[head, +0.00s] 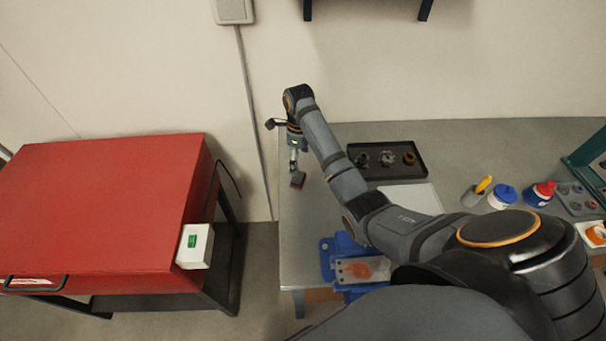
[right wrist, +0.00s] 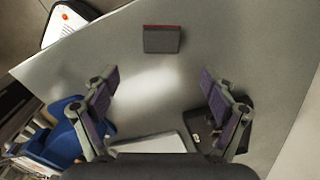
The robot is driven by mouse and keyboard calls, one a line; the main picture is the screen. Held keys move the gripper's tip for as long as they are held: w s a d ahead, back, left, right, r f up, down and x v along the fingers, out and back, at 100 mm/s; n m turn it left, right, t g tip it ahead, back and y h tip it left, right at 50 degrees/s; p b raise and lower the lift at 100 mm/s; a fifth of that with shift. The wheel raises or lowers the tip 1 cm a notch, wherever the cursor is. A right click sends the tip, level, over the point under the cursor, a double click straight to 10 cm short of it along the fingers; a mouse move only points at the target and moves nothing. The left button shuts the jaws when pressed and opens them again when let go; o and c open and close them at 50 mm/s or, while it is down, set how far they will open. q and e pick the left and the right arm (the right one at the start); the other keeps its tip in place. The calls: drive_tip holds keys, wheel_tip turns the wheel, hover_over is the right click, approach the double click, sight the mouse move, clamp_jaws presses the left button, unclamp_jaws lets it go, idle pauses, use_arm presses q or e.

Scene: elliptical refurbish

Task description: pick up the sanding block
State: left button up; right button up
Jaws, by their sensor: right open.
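The sanding block (right wrist: 162,40) is a small dark grey block with a red edge. It lies on the grey workbench, ahead of the fingertips in the right wrist view. In the head view the block (head: 298,180) shows at the left end of the bench, just below my right gripper (head: 293,160). In the right wrist view my right gripper (right wrist: 160,85) is open, its two fingers wide apart with bare bench between them. The block is apart from both fingers. My left gripper is not in view.
A black tray (head: 400,174) with small parts stands on the bench (head: 305,235). A blue vise (head: 328,256) sits at the front edge. Bottles, including a blue-capped one (head: 503,196), stand to the right. A red cabinet (head: 110,205) is left of the bench, across a gap.

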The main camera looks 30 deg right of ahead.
sight(298, 177)
drive_tip(key=f, duration=0.2)
drive_tip(key=shift+s+a+f, duration=0.1)
drive_tip(key=shift+a+f, duration=0.1)
drive_tip(key=shift+f, duration=0.15)
drive_tip(key=f, duration=0.1)
drive_tip(key=f+p, duration=0.1)
drive_tip(key=shift+w+d+f, duration=0.25)
drive_tip(key=shift+w+f, duration=0.05)
drive_tip(key=shift+f, duration=0.1)
drive_tip(key=f, duration=0.2)
drive_tip(key=f+p, duration=0.1)
drive_tip(key=shift+w+a+f, duration=0.1)
drive_tip(key=shift+a+f, duration=0.1)
drive_tip(key=shift+a, duration=0.05)
drive_tip(key=shift+f, duration=0.15)
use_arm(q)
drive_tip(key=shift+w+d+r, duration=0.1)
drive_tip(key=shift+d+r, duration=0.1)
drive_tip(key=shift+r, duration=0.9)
use_arm(e)
drive_tip(key=shift+d, duration=0.1)
drive_tip(key=shift+c, duration=0.3)
